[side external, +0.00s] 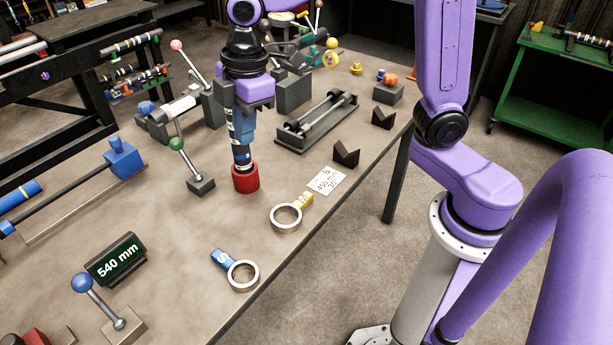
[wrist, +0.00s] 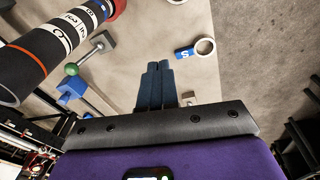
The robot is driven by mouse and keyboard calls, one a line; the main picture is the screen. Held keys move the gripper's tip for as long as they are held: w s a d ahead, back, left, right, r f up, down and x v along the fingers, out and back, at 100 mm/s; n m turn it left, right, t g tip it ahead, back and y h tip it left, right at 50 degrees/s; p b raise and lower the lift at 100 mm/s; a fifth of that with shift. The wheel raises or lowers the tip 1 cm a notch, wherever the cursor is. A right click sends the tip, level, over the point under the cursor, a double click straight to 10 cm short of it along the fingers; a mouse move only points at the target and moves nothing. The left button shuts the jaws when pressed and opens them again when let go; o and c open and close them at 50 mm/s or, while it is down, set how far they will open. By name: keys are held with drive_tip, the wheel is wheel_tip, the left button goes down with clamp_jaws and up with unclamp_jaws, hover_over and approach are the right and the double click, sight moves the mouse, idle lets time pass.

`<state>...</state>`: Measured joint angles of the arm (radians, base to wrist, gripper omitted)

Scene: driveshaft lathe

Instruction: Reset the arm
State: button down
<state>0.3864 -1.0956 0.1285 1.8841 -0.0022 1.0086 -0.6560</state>
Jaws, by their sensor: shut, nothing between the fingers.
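My gripper (side external: 247,134) is over the middle of the bench, fingers pointing down, beside an upright dark shaft (side external: 239,150) with white and blue bands. The shaft's lower end is at a red round holder (side external: 245,179). In the wrist view my gripper's fingers (wrist: 160,68) are together with nothing between them. The banded shaft (wrist: 62,45) crosses the upper left there, apart from the fingertips. In the side view the shaft's upper end is partly hidden by my gripper's purple body.
A ring gauge with a yellow tag (side external: 286,216) and one with a blue tag (side external: 243,275) lie near the bench edge. A green-knobbed lever (side external: 177,144), a 540 mm display (side external: 115,259) and dark V-blocks (side external: 345,155) stand around. Bare bench lies between the display and the red holder.

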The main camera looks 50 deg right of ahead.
drive_tip(key=s+d+f+m, duration=0.1)
drive_tip(key=s+d+f, duration=0.1)
drive_tip(key=s+d, duration=0.4)
drive_tip(key=s+d+f+m, duration=0.2)
drive_tip(key=s+d, duration=0.4)
drive_tip(key=s, duration=1)
drive_tip(key=shift+f+g, duration=0.35)
drive_tip(key=shift+g, duration=0.05)
